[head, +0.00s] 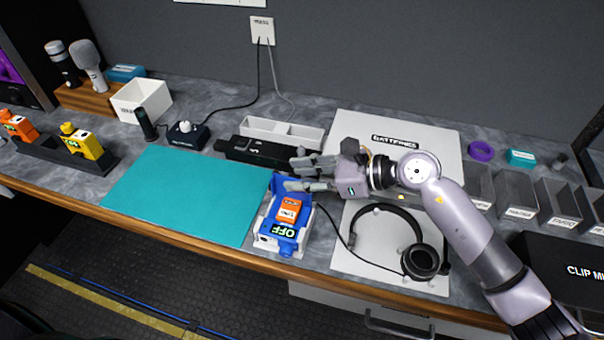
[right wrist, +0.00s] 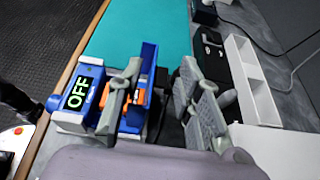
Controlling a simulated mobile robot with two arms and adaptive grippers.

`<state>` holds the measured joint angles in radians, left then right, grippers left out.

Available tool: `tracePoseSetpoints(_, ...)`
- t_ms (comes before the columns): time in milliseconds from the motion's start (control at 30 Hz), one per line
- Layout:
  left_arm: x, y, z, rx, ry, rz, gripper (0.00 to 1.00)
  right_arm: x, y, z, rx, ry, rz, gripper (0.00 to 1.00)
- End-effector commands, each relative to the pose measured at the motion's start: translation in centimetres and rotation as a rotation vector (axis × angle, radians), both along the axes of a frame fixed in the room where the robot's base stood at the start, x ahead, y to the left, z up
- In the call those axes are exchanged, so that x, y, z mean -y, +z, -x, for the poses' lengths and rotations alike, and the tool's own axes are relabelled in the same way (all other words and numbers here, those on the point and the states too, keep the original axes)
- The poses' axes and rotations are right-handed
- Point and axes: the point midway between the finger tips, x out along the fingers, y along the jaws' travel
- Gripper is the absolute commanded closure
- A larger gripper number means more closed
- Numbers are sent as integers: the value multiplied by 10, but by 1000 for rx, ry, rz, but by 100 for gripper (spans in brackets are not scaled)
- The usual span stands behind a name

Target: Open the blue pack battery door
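The blue pack (head: 281,233) lies in a pale holder at the front edge of the counter, right of the teal mat. Its screen reads OFF, also in the right wrist view (right wrist: 78,94). An orange piece (head: 289,210) sits in its middle. A blue panel (right wrist: 149,66) rises at the pack's far end; I cannot tell whether it is the door. My right gripper (head: 301,174) is open at this far end, with one finger over the pack and the other beyond it in the right wrist view (right wrist: 160,98). My left gripper is out of view.
The teal mat (head: 185,195) is clear. Headphones (head: 424,262) lie on a white sheet to the right, under my right arm. A black device (head: 258,150) and a white divided tray (head: 282,133) stand behind the pack. A BATTERIES board (head: 440,148) lies behind my arm.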

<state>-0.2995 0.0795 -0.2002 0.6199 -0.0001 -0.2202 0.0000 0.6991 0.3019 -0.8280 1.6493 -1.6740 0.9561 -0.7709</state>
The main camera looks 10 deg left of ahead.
Motion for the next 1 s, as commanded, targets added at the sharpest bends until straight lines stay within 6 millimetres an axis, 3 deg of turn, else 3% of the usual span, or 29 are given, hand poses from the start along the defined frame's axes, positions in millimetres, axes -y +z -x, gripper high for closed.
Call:
tracePoseSetpoints(233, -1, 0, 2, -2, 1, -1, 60, 1, 0, 0, 0, -1, 0, 68)
tracePoseSetpoints(367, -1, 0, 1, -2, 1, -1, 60, 12, 4, -1, 1, -4, 1, 68)
tracePoseSetpoints(800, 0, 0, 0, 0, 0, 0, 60, 92, 37, 4, 1, -3, 1, 68)
tracePoseSetpoints(1000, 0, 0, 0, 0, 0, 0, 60, 109, 45, 6, 1, -1, 1, 68)
